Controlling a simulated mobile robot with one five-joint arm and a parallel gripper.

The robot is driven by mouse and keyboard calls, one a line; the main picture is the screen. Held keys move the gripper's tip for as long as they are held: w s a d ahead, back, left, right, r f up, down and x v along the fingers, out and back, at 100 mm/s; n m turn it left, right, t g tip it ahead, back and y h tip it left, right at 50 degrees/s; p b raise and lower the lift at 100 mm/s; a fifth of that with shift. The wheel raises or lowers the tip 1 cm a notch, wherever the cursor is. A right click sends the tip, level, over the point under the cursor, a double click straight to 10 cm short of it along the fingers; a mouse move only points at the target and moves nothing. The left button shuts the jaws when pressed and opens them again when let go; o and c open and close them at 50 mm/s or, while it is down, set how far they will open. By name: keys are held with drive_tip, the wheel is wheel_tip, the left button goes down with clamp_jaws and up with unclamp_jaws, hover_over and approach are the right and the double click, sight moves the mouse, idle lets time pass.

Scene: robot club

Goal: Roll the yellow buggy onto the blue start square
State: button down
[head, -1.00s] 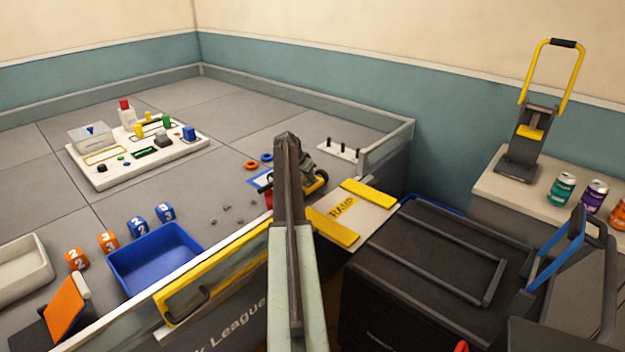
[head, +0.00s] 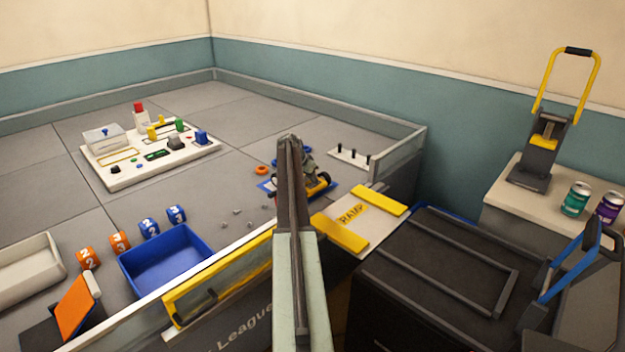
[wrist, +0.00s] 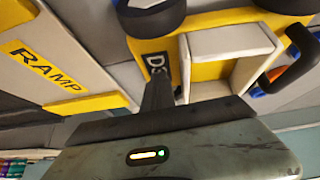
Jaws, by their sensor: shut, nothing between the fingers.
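The yellow buggy (head: 323,181), with dark wheels, stands just beyond the ramp, partly hidden by my arm in the head view. The blue start square (head: 266,186) shows on both sides of my arm, and the buggy appears to be over at least part of it. In the wrist view the buggy's yellow body (wrist: 205,73) and pale open box fill the top right. My gripper (wrist: 160,88) is shut and empty, its tip at the buggy's lettered yellow end. I cannot tell whether they touch. The head view hides the fingertips.
Orange and blue rings lie beyond the square; a pegged block (head: 350,156) is behind right. A blue tray (head: 165,262) and numbered cubes stand left.

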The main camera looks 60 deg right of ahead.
drive_tip(key=shift+s+d+r+p, duration=0.1)
drive_tip(key=shift+s+r+p, duration=0.15)
drive_tip(key=shift+s+p, duration=0.4)
drive_tip(key=shift+r+p, duration=0.35)
drive_tip(key=shift+p, duration=0.05)
wheel_tip(320, 180, up, 9)
drive_tip(key=p, duration=0.9)
drive_tip(key=shift+w, duration=0.1)
